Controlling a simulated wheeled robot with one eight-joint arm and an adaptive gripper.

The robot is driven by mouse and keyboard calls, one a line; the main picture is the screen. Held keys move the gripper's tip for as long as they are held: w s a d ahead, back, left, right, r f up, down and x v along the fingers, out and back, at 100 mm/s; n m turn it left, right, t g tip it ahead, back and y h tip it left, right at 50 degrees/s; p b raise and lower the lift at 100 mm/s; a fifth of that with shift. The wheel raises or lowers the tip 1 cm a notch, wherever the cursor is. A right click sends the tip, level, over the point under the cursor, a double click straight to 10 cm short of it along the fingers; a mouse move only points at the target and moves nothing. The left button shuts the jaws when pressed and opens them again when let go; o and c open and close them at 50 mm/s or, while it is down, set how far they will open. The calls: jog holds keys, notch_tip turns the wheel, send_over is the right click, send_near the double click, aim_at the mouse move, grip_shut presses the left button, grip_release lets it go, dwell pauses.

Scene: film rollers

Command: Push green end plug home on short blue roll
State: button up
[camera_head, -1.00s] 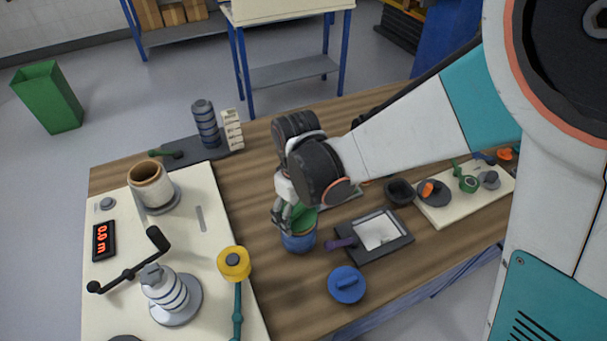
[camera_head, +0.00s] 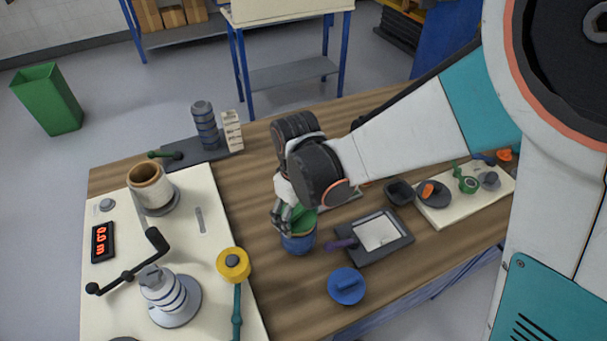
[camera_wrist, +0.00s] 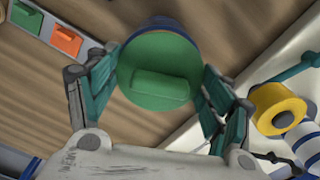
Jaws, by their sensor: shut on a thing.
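The short blue roll (camera_head: 298,243) stands on the wooden bench, below my gripper (camera_head: 287,217). The green end plug (camera_head: 304,219) is at the roll's top, partly hidden by my fingers in the head view. In the wrist view, the green plug (camera_wrist: 165,62) is a round disc with a raised bar grip, between the fingers of my gripper (camera_wrist: 160,88). A blue edge of the roll (camera_wrist: 158,22) shows beyond the disc. My gripper is shut on the green plug. How deep the plug sits in the roll cannot be told.
A blue plug (camera_head: 347,286) lies on the bench in front. A dark-framed tray (camera_head: 397,244) is right of the roll. A yellow-topped part (camera_head: 233,264) and the cream crank station (camera_head: 205,250) are at left. Small parts fill a cream board (camera_head: 450,215) farther right.

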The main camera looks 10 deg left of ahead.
jog(key=shift+f, duration=0.1)
dwell(0.3)
jog(key=o, duration=1.1)
jog(key=shift+o, duration=0.3)
jog(key=shift+r+p, duration=2.45)
jog(key=shift+r, duration=1.1)
